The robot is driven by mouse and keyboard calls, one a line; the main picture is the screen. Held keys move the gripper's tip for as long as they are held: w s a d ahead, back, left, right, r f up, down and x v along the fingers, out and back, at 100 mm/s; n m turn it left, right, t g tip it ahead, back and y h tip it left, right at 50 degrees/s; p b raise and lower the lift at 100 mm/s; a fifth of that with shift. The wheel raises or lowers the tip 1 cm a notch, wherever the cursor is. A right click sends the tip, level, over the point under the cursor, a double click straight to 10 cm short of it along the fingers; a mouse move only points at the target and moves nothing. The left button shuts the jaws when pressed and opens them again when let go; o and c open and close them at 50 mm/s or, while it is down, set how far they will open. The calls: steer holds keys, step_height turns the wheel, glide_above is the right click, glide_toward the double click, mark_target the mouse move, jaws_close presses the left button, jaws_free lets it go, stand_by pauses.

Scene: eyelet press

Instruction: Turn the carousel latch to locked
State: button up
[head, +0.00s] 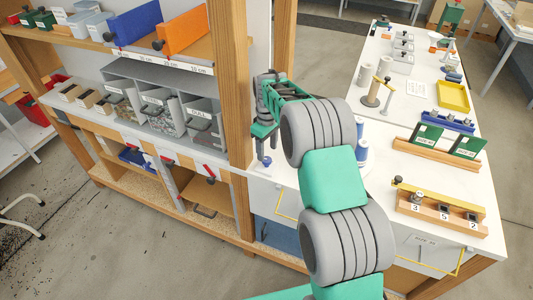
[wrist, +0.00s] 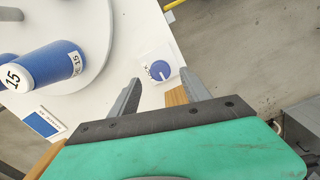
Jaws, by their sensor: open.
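The latch is a round blue knob (wrist: 161,70) with a white pointer line, on a small white plate with dark lettering that I cannot read. The pointer slants toward the lower right in the wrist view. My gripper (wrist: 160,78) is open and empty. Its two grey fingers stand to either side of the knob in the picture, apart from it. The carousel (wrist: 100,50) is a pale disc at the left of the wrist view, carrying blue spools (wrist: 45,66) marked 15. In the head view, my arm hides most of the carousel; a blue spool (head: 362,152) shows beside it.
A blue-and-white card (wrist: 42,122) lies near the carousel. A wooden shelf unit (head: 238,80) with grey bins stands close left of my gripper. The white bench (head: 375,185) carries green fixtures, a numbered wooden rack (head: 440,210) and a yellow tray (head: 453,96).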

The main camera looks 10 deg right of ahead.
mark_target(267, 159)
step_height(267, 159, down, 4)
steer(key=shift+f+p, duration=0.1)
steer(key=shift+p, duration=0.3)
jaws_close()
stand_by(0.3)
